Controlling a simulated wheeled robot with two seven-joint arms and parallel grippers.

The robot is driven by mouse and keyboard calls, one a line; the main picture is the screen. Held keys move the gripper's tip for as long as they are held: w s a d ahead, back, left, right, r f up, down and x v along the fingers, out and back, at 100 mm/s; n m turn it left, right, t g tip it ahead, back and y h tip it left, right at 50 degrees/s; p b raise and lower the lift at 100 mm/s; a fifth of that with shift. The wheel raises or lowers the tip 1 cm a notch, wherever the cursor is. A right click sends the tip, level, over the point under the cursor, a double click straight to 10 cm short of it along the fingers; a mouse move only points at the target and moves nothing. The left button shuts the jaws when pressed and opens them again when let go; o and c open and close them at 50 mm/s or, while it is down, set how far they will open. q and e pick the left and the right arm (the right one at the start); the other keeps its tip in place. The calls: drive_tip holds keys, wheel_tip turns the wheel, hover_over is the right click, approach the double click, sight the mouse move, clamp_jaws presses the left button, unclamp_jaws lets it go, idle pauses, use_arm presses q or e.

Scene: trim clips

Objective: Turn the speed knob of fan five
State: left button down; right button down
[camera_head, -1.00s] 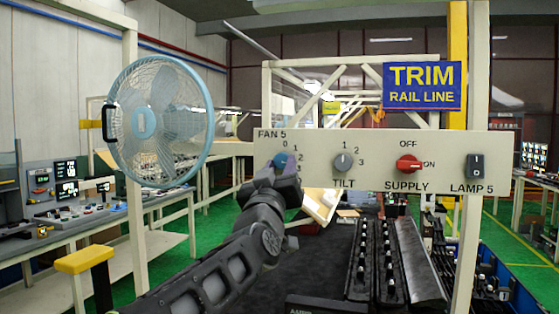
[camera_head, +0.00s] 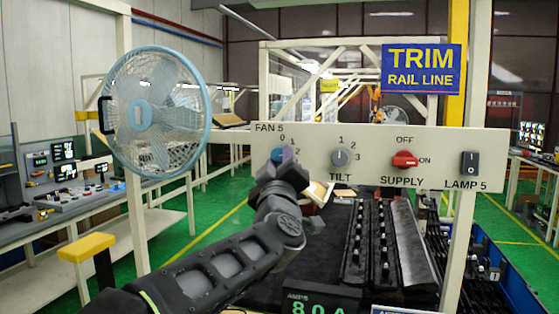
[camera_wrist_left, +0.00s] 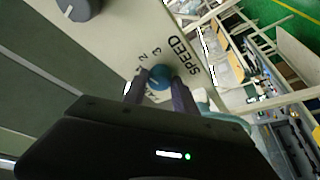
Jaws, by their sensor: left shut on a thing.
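The blue speed knob of fan five (camera_head: 278,154) sits at the left end of the cream panel (camera_head: 375,148), below the "FAN 5" label and beside the numbers 0, 1 and 2. My left gripper (camera_head: 287,162) reaches it from below and covers part of the lettering. In the left wrist view the blue knob (camera_wrist_left: 160,76) lies between the two fingers of my left gripper (camera_wrist_left: 159,84), which is shut on it. The knob's pointer is too small to read. The blue caged fan (camera_head: 156,112) stands left of the panel. My right gripper is not in view.
The panel also carries a grey tilt knob (camera_head: 339,158), a red supply knob (camera_head: 404,159) and a lamp switch (camera_head: 469,163). A yellow-topped stand (camera_head: 86,247) is at lower left. Below the panel lie dark rails (camera_head: 383,250) and an amps display (camera_head: 318,305).

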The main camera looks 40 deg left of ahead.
use_arm(q)
drive_tip(key=c, duration=1)
unclamp_jaws()
drive_tip(key=shift+s+d+f+b, duration=0.25)
drive_tip(key=shift+s+d+b, duration=0.1)
drive_tip(key=shift+s, duration=0.05)
drive_tip(key=b+v, duration=0.2)
drive_tip(key=v, duration=0.4)
drive_tip(key=shift+s, duration=0.35)
drive_tip(key=shift+d, duration=0.15)
